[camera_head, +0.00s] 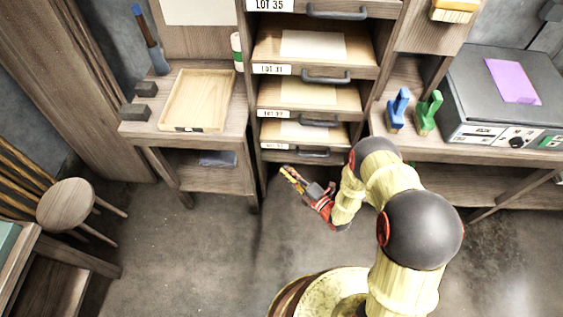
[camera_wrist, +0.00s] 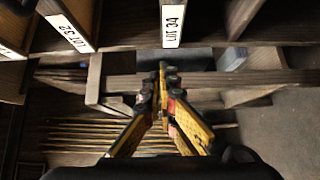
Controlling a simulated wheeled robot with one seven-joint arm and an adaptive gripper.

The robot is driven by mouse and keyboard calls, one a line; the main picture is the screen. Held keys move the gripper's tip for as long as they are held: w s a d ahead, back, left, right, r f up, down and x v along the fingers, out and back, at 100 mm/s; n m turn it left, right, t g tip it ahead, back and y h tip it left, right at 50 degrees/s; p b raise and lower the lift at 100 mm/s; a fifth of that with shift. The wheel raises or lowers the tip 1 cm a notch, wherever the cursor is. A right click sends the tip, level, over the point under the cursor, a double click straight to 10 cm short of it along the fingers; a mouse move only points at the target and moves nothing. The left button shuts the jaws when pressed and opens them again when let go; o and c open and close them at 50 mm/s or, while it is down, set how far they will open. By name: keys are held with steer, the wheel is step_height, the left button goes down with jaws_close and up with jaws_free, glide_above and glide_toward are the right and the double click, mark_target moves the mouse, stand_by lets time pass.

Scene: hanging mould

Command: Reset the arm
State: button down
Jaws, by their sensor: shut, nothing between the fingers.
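My arm is yellow with dark round joints and reaches up from the lower right in the head view. My gripper (camera_head: 293,181) hangs over the floor just in front of the lowest drawers, apart from them. In the wrist view my gripper (camera_wrist: 162,72) has its two yellow-and-black fingers meeting at the tips, with nothing between them. The column of labelled drawers (camera_head: 310,95) stands behind it, several of them pulled out with pale sheets inside.
A side table with a wooden tray (camera_head: 197,100) stands left of the drawers. A bench with blue (camera_head: 398,108) and green (camera_head: 427,112) clamp-like items and a grey machine (camera_head: 507,95) is at right. A stool (camera_head: 68,205) stands far left. The floor (camera_head: 200,255) between is clear.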

steer(key=shift+s+d, duration=0.45)
